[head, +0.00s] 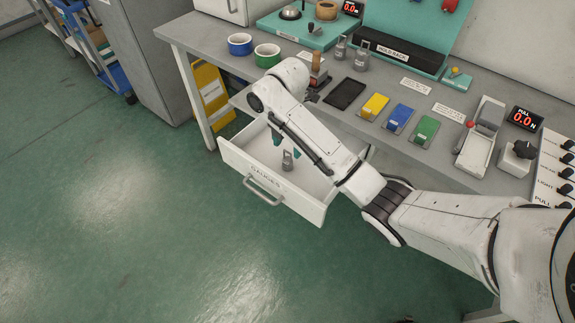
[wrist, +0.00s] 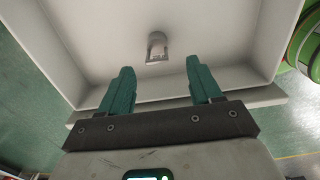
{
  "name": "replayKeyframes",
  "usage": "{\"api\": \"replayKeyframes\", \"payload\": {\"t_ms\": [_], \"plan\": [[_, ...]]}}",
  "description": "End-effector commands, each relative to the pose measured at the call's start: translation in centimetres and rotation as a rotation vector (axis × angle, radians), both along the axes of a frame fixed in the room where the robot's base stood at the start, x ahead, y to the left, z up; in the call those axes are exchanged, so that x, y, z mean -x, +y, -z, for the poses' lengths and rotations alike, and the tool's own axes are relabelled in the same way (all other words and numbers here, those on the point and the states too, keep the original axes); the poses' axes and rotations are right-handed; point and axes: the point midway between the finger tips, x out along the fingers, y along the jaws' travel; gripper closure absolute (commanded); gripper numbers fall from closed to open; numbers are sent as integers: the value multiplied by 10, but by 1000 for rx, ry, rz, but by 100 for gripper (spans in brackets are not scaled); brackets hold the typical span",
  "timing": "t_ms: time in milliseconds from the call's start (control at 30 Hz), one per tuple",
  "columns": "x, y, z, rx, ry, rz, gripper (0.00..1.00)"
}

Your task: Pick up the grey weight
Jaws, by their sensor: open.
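A small grey weight (head: 288,163) with a loop on top stands in the open white drawer (head: 232,157), whose front is labelled GAUGES. It also shows in the wrist view (wrist: 157,50), ahead of and between the fingertips. My gripper (head: 286,146) reaches down over the drawer, with its teal fingers close to the weight. In the wrist view my gripper (wrist: 160,66) is open, with nothing between its fingers and a gap to the weight. My arm hides part of the drawer's right side.
Two similar grey weights, one (head: 341,47) and another (head: 361,59), stand on the workbench (head: 209,35). The drawer walls surround the weight. The floor left of the drawer is clear.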

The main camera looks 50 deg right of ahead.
Motion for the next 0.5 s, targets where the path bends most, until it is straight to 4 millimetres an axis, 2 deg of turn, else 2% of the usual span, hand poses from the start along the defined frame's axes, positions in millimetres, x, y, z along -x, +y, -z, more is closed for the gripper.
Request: {"api": "replayKeyframes", "payload": {"t_ms": [233, 500], "plan": [[-1, -2, 23, 1, 1, 2, 36], [-3, -3, 59, 1, -1, 2, 36]]}}
